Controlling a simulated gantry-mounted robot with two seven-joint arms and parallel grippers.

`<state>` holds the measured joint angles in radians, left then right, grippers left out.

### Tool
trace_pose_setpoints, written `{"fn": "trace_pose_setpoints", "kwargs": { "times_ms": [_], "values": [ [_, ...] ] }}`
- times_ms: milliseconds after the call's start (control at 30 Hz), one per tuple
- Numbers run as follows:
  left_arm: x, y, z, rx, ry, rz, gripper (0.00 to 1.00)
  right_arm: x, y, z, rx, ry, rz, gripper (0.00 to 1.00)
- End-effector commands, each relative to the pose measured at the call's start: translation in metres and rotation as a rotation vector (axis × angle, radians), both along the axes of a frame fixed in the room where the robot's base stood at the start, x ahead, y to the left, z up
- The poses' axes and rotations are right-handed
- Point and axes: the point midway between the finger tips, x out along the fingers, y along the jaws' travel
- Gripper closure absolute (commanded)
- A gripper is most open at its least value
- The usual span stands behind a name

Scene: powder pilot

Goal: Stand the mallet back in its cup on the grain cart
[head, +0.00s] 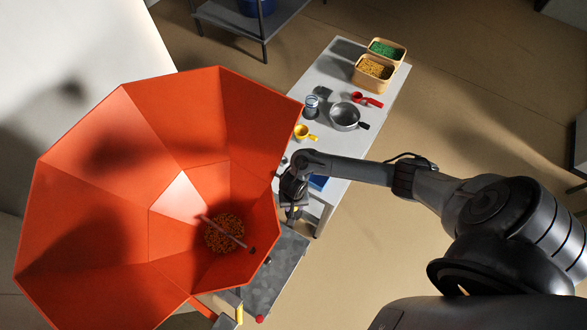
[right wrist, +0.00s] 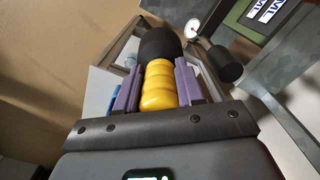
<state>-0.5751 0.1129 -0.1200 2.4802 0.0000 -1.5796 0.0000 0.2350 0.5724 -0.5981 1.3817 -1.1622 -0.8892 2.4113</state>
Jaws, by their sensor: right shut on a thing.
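My right gripper (right wrist: 157,78) is shut on the mallet's yellow ribbed handle (right wrist: 158,88), held between its purple pads. A rounded black part (right wrist: 160,43), apparently the mallet's head, lies just beyond the handle. In the head view my right gripper (head: 291,190) is beside the right rim of the orange hopper, near the front end of the white-topped cart (head: 343,165); the mallet cannot be made out there. I cannot tell which thing is the mallet's cup. My left gripper is not in view.
The orange hopper (head: 90,140) fills the left, with yellow grain (head: 222,238) in its bottom. The cart bears grain bins (head: 373,72), a metal pan (head: 344,116), a red scoop (head: 367,99), a yellow scoop (head: 304,133) and a small canister (head: 311,107). Floor right of the cart is clear.

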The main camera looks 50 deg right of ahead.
Motion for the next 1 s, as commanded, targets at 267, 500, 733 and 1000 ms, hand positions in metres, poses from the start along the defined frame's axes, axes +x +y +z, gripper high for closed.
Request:
{"fn": "trace_pose_setpoints", "kwargs": {
  "times_ms": [267, 500, 733, 1000],
  "values": [
    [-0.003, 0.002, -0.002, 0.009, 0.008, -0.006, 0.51, 0.000, 0.000, 0.001, 0.001, -0.001, 0.001, 1.00],
    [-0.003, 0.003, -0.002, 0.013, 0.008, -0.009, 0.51, 0.000, 0.001, 0.000, 0.002, -0.001, -0.009, 1.00],
    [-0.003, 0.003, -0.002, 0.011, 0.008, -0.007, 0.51, 0.002, -0.008, 0.001, 0.000, -0.001, -0.018, 1.00],
    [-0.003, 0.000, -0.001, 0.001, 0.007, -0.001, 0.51, 0.005, -0.032, 0.000, -0.001, -0.001, -0.020, 1.00]
  ]
}}
